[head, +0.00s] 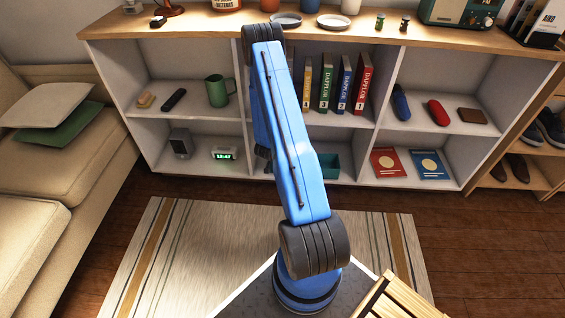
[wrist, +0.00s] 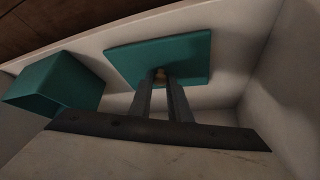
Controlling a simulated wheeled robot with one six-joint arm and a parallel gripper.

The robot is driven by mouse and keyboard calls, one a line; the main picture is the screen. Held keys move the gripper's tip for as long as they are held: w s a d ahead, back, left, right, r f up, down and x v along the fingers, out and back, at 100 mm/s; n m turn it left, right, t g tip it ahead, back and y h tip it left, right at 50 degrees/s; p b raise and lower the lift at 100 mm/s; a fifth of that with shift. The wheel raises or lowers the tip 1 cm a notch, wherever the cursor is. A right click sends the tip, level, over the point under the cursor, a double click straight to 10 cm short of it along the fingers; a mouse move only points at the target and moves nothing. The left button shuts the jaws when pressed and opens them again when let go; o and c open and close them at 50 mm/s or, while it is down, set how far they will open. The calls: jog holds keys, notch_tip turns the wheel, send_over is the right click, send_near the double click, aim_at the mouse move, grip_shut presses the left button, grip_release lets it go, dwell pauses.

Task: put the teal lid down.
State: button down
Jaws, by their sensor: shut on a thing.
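I cannot tell whether the lid touches the shelf board.
The shelf unit's pale walls (wrist: 278,60) enclose the compartment around my gripper. A row of books (head: 338,82) stands in the compartment above. A digital clock (head: 224,154) is in the lower left compartment, and red and blue booklets (head: 430,164) lie at lower right.

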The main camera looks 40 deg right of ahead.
jog(key=c, duration=1.7)
grip_release()
jog(key=shift+o, duration=0.2)
jog(key=v, duration=1.2)
jog(key=shift+a+r, duration=0.1)
